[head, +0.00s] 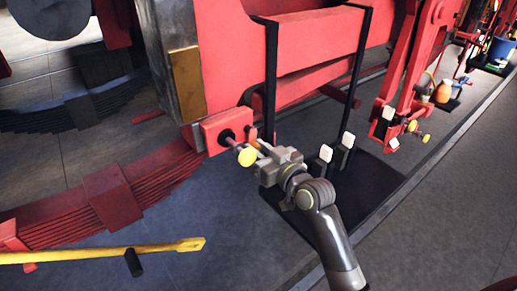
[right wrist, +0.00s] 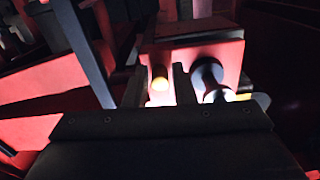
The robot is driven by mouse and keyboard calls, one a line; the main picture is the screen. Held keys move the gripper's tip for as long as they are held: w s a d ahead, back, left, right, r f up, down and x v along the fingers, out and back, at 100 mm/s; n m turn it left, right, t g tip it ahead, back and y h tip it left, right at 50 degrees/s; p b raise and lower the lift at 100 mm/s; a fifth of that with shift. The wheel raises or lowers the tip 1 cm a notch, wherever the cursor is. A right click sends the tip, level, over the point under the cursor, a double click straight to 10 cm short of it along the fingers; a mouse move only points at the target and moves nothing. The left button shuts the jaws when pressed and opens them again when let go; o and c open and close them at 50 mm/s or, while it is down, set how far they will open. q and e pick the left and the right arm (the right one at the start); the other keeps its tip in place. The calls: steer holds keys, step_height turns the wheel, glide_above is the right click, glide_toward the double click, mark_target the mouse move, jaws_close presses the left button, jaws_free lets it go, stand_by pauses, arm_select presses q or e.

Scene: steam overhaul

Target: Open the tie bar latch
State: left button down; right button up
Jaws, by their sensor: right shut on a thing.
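The tie bar latch shows as a red block (head: 215,130) at the lower end of the dark and brass post in the head view. A dark round boss and a yellow ball (head: 247,156) stand out from it. My right gripper (head: 258,146) is at the block's front, shut on a part of the latch. In the right wrist view, the red block (right wrist: 225,55) fills the upper middle. A small orange-yellow piece (right wrist: 160,80) lies between the dark fingers, with the dark boss (right wrist: 207,76) to their right. The fingers hide part of the latch. My left gripper is not in view.
A yellow bar (head: 100,253) runs across the lower left, below a red leaf spring (head: 110,195). Black uprights and white-tipped pegs (head: 325,153) rise beside my right arm from a dark base (head: 375,185). Floor at the lower right is clear.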

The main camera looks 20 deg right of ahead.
steer(key=shift+f+n+b, duration=0.1)
steer(key=shift+n+b, duration=0.3)
steer(key=shift+b, duration=0.05)
steer(key=o, duration=0.8)
steer(key=shift+s+d, duration=0.1)
steer(key=shift+s, duration=0.1)
steer(key=shift+b+v, duration=1.6)
steer(key=shift+v, duration=6.85)
